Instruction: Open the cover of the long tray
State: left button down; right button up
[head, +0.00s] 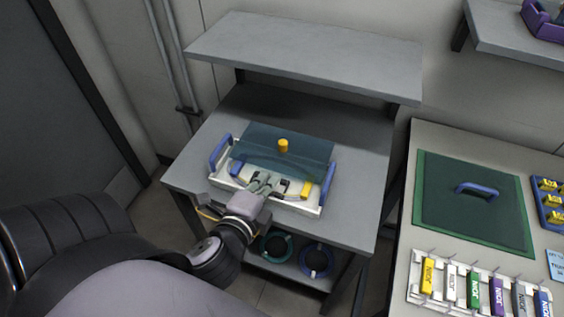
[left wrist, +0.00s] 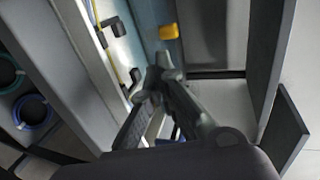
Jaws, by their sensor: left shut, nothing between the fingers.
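The long tray (head: 312,210) is white with a blue handle at each end and stands on the grey workbench. Its teal see-through cover (head: 253,142) has a yellow knob (head: 283,146). The cover looks tilted up toward the back, and the front strip of the tray shows below it; its exact angle is hard to tell. My left gripper (head: 265,182) is shut and empty, over the front of the tray by the cover's lower edge. In the left wrist view, the closed fingers (left wrist: 157,85) point toward the cover and the yellow knob (left wrist: 169,32). My right gripper is not in view.
A grey shelf (head: 305,55) overhangs the back of the workbench (head: 345,225). Teal and blue rings (head: 316,260) lie on the lower shelf. At right, another table holds a green mat with a blue-handled panel (head: 470,215) and a rack of coloured boxes (head: 473,292).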

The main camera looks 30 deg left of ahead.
aim_at(284, 158)
pick_arm(q)
jog(key=x, duration=0.2)
jog(key=p+x, duration=0.1)
jog(key=x, duration=0.2)
jog(key=r+x, duration=0.1)
jog(key=x, duration=0.2)
jog(key=shift+w, duration=0.15)
jog(key=shift+w+f+p, duration=0.1)
jog(key=shift+w+p, duration=0.2)
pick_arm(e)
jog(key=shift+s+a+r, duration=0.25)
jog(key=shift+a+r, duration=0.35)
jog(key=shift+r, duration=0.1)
pick_arm(q)
jog(key=shift+w+a+r+p, duration=0.2)
jog(key=shift+w+p, duration=0.35)
jog(key=shift+p, duration=0.05)
jog(key=shift+w+a+p, duration=0.1)
jog(key=shift+w+p, duration=0.2)
jog(key=shift+w, duration=0.1)
jog(key=shift+w+f, duration=0.1)
jog(key=shift+f, duration=0.05)
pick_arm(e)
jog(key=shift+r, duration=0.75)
